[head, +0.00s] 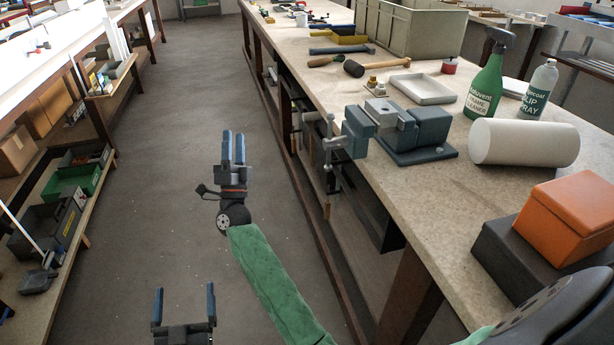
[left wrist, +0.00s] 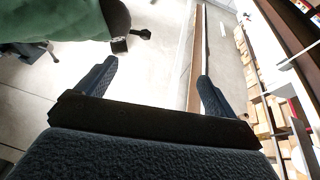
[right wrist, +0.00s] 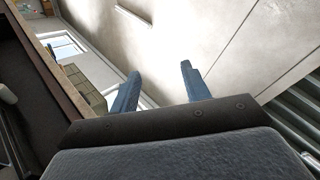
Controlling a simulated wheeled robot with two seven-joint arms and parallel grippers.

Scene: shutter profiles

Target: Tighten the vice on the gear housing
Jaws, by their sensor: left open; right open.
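The blue-grey vice (head: 425,135) stands on the workbench near its left edge. A lighter grey block (head: 381,108), which looks like the gear housing, sits between its jaws; I cannot tell whether both jaws touch it. The vice's screw end and grey bar handle (head: 328,143) stick out past the bench edge. My right gripper (head: 233,137) is open and empty over the aisle, left of the handle and apart from it. My left gripper (head: 184,291) is open and empty, low over the floor at the bottom. Both wrist views show empty spread fingers.
The workbench (head: 400,185) also carries a white cylinder (head: 523,142), an orange box (head: 566,217), a green spray bottle (head: 486,85), a shallow tray (head: 422,88), a mallet (head: 375,66) and a large bin (head: 408,28). Shelves line the left. The aisle floor (head: 185,90) is clear.

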